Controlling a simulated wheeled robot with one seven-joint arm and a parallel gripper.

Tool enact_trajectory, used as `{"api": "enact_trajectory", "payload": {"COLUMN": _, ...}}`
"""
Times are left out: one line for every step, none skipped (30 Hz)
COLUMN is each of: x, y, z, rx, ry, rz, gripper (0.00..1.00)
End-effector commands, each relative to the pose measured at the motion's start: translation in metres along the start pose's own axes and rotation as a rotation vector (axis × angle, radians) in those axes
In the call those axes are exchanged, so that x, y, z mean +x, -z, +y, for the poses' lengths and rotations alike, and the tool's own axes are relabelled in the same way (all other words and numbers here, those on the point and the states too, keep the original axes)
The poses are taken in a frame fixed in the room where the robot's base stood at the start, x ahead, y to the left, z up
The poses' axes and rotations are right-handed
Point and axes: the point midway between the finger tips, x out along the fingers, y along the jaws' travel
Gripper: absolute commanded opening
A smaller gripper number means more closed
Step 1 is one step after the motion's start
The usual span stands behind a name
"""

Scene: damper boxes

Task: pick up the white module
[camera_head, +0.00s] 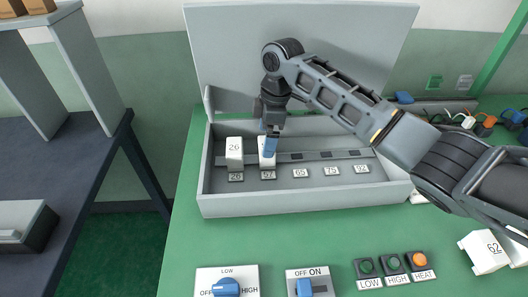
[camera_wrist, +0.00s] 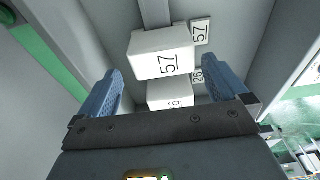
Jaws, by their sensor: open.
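A white module marked 57 (camera_head: 265,163) stands upright in the second place of the grey box (camera_head: 300,203), above its 57 label. In the wrist view this module (camera_wrist: 150,44) shows its numbered face between and just beyond the blue fingertips. My gripper (camera_head: 268,143) points down over it, open; a blue finger hides part of the module in the head view. I cannot tell whether the fingers touch it.
The box has a raised lid (camera_head: 225,45) behind and empty places labelled 65, 75 and 92 at the right. Another white module (camera_head: 484,254) lies on the green table at the right. Knobs, a switch and buttons (camera_head: 396,264) stand in front; connectors (camera_head: 485,125) sit back right.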

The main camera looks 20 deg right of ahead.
Motion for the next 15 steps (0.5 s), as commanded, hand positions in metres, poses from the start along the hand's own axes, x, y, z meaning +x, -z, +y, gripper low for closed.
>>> {"api": "enact_trajectory", "payload": {"x": 0.004, "y": 0.000, "z": 0.000, "rx": 0.001, "ry": 0.001, "rz": 0.000, "gripper": 1.00}}
{"api": "enact_trajectory", "payload": {"x": 0.007, "y": -0.001, "z": -0.001, "rx": 0.001, "ry": 0.001, "rz": -0.001, "gripper": 1.00}}
{"api": "enact_trajectory", "payload": {"x": 0.011, "y": -0.001, "z": -0.001, "rx": 0.001, "ry": 0.001, "rz": -0.001, "gripper": 1.00}}
{"api": "enact_trajectory", "payload": {"x": 0.014, "y": -0.002, "z": -0.002, "rx": 0.001, "ry": 0.001, "rz": 0.000, "gripper": 1.00}}
{"api": "enact_trajectory", "payload": {"x": 0.018, "y": -0.002, "z": -0.003, "rx": 0.001, "ry": 0.002, "rz": 0.000, "gripper": 1.00}}
{"api": "enact_trajectory", "payload": {"x": 0.024, "y": -0.003, "z": -0.003, "rx": 0.001, "ry": 0.002, "rz": 0.000, "gripper": 1.00}}
{"api": "enact_trajectory", "payload": {"x": 0.028, "y": -0.004, "z": -0.004, "rx": 0.001, "ry": 0.002, "rz": -0.001, "gripper": 1.00}}
{"api": "enact_trajectory", "payload": {"x": 0.032, "y": -0.005, "z": -0.004, "rx": 0.002, "ry": 0.001, "rz": -0.001, "gripper": 1.00}}
{"api": "enact_trajectory", "payload": {"x": 0.039, "y": -0.005, "z": -0.004, "rx": 0.001, "ry": 0.001, "rz": -0.001, "gripper": 1.00}}
{"api": "enact_trajectory", "payload": {"x": 0.043, "y": -0.005, "z": -0.004, "rx": 0.001, "ry": 0.001, "rz": -0.001, "gripper": 1.00}}
{"api": "enact_trajectory", "payload": {"x": 0.047, "y": -0.004, "z": -0.004, "rx": 0.001, "ry": 0.000, "rz": 0.000, "gripper": 1.00}}
{"api": "enact_trajectory", "payload": {"x": 0.050, "y": -0.004, "z": -0.004, "rx": 0.001, "ry": 0.000, "rz": 0.000, "gripper": 1.00}}
{"api": "enact_trajectory", "payload": {"x": 0.053, "y": -0.004, "z": -0.004, "rx": 0.001, "ry": 0.000, "rz": 0.000, "gripper": 1.00}}
{"api": "enact_trajectory", "payload": {"x": 0.054, "y": -0.004, "z": -0.004, "rx": 0.001, "ry": -0.001, "rz": 0.001, "gripper": 1.00}}
{"api": "enact_trajectory", "payload": {"x": 0.056, "y": -0.004, "z": -0.004, "rx": 0.001, "ry": -0.002, "rz": 0.001, "gripper": 1.00}}
